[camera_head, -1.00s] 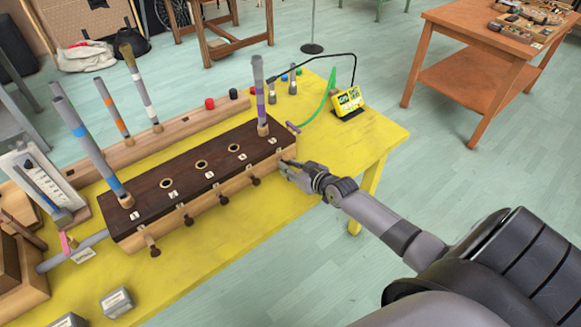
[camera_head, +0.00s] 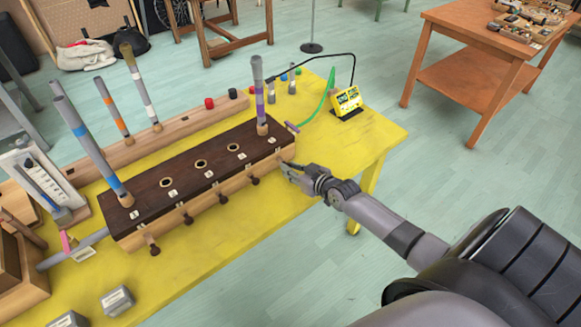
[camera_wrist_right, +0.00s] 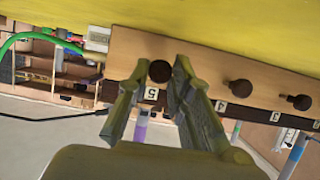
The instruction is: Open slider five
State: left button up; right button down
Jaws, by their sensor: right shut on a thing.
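A dark-topped wooden wind chest (camera_head: 205,167) lies on the yellow table, with several dark slider knobs along its front side. Slider five's knob (camera_wrist_right: 160,71), round and dark beside the label "5", shows in the right wrist view between the fingers of my right gripper (camera_wrist_right: 159,68). The right gripper (camera_head: 287,168) is shut on this knob at the chest's right end in the head view, where the fingers hide the knob. Slider four's knob (camera_wrist_right: 239,88) is free beside it, and it also shows in the head view (camera_head: 255,181). My left gripper is not in view.
A purple-banded pipe (camera_head: 259,95) stands on the chest's right end, and a blue-banded pipe (camera_head: 95,150) on its left end. A yellow display device (camera_head: 346,102) and a green tube (camera_head: 322,105) are behind the gripper. The yellow table (camera_head: 378,138) is clear at its right corner.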

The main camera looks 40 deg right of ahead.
jog(key=shift+s, duration=1)
jog(key=c, duration=1.8)
grip_release()
jog(key=shift+w, duration=0.2)
jog(key=o, duration=0.4)
jog(key=shift+d, duration=0.1)
jog(key=shift+s, duration=0.15)
jog(key=v, duration=1.1)
jog(key=shift+s+r, duration=0.15)
jog(key=shift+s, duration=0.2)
